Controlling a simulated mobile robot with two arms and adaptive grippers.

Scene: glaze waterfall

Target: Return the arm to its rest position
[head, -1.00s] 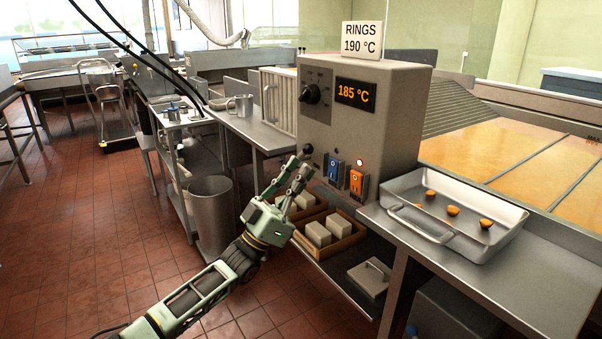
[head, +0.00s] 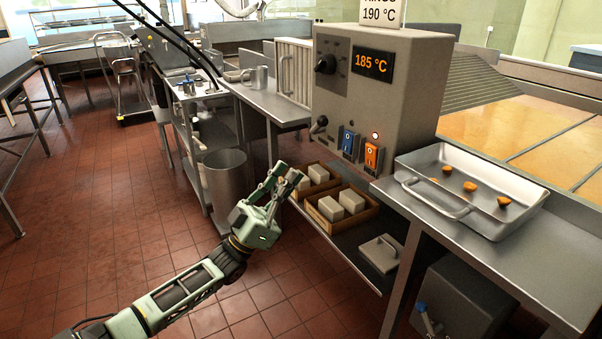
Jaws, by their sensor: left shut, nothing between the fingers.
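My left gripper (head: 284,176) is in the middle of the head view, its arm coming in from the lower left. Its fingers are shut with nothing between them. It is in front of the grey control box (head: 388,100), below the box's lower lever (head: 318,124) and apart from it. In the picture, its fingertips lie beside the wooden trays on the lower shelf. My right gripper does not show.
Wooden trays (head: 370,222) with pale blocks sit on the shelf under the control box. A metal pan (head: 480,222) with small orange pieces stands on the counter at right. A steel bin (head: 226,185) stands behind the arm. The tiled floor (head: 110,230) at left is clear.

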